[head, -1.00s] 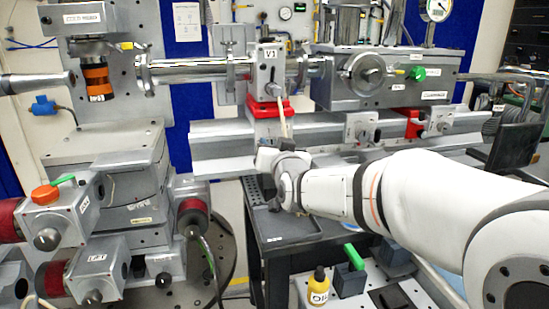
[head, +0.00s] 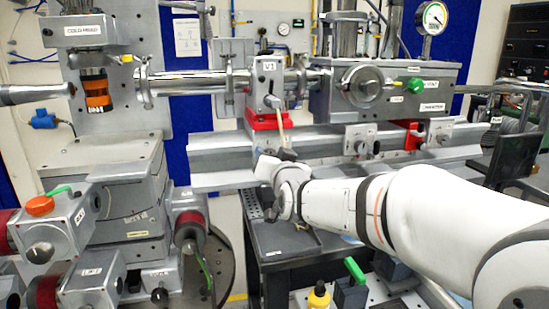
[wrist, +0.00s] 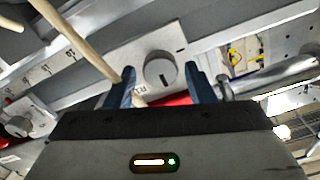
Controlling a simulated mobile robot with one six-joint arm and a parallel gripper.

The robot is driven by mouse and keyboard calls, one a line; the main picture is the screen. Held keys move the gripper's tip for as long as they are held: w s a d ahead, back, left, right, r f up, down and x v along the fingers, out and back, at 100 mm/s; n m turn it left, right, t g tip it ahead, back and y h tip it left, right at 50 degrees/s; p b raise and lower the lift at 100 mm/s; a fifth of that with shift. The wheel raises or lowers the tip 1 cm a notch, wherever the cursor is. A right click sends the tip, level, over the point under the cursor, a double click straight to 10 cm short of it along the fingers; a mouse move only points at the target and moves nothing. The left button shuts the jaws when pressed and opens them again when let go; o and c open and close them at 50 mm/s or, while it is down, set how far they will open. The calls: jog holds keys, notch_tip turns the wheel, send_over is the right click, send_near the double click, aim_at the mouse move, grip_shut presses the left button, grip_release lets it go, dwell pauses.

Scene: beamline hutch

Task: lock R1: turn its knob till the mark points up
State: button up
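In the wrist view a round grey knob (wrist: 160,70) sits on a pale plate with an upside-down label that appears to read R1. A short dark line shows on the plate beyond the knob; I cannot make out the mark on the knob. My gripper (wrist: 162,80) is open, with one blue finger on each side of the knob and visible gaps between. Contact does not show. In the head view my gripper (head: 275,155) is at the rail under the V1 block, and my wrist and fingers hide most of the lock there.
The V1 block (head: 267,78) stands on a red clamp (head: 262,121) above the lock. A pale thin rod (head: 281,118) hangs down close to my gripper and crosses the wrist view's upper left. The rail (head: 215,165) runs sideways. A dark bench (head: 290,245) lies below.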

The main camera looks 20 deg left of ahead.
jog(key=shift+o, duration=0.2)
jog(key=shift+f, duration=0.1)
jog(key=v, duration=0.8)
jog(key=shift+w, duration=0.15)
